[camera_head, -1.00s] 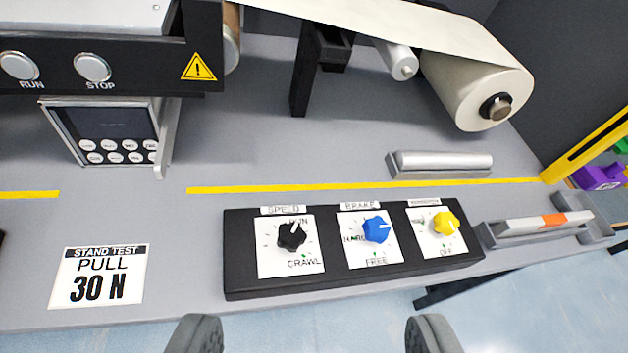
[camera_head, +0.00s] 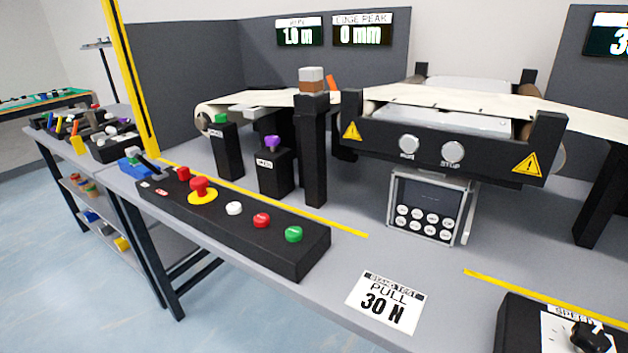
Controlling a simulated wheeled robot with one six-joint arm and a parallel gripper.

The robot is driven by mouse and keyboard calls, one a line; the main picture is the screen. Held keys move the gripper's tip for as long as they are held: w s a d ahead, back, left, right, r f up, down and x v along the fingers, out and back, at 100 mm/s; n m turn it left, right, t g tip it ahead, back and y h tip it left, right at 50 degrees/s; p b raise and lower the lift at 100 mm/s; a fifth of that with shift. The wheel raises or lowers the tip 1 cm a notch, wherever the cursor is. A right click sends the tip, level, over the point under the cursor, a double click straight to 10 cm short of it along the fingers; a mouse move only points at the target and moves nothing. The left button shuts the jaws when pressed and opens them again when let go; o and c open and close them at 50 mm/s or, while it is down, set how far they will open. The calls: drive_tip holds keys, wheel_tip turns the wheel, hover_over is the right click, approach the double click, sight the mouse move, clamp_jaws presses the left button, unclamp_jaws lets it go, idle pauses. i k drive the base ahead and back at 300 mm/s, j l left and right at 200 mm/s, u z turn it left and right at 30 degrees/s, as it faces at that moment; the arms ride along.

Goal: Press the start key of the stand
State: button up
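A long black control box (camera_head: 245,238) lies along the front left of the stand's bench. On its top are a green button (camera_head: 293,234) at the near end, a red button (camera_head: 261,220), a white button (camera_head: 234,208), a red mushroom button (camera_head: 199,186) on a yellow disc, and another red knob (camera_head: 183,173). I cannot read a label by the green button. On the black conveyor front are two pale round buttons, RUN (camera_head: 408,144) and STOP (camera_head: 452,152). A small keypad unit (camera_head: 426,207) with several round keys stands below. My gripper is outside the view.
Black posts (camera_head: 314,150) stand behind the control box, one with a green top and one with a purple knob (camera_head: 272,143). A "PULL 30 N" card (camera_head: 385,302) lies on the bench. A black knob panel (camera_head: 512,318) is at bottom right. Floor is open at left.

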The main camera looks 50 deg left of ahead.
sight(293, 234)
drive_tip(key=u, duration=1.85)
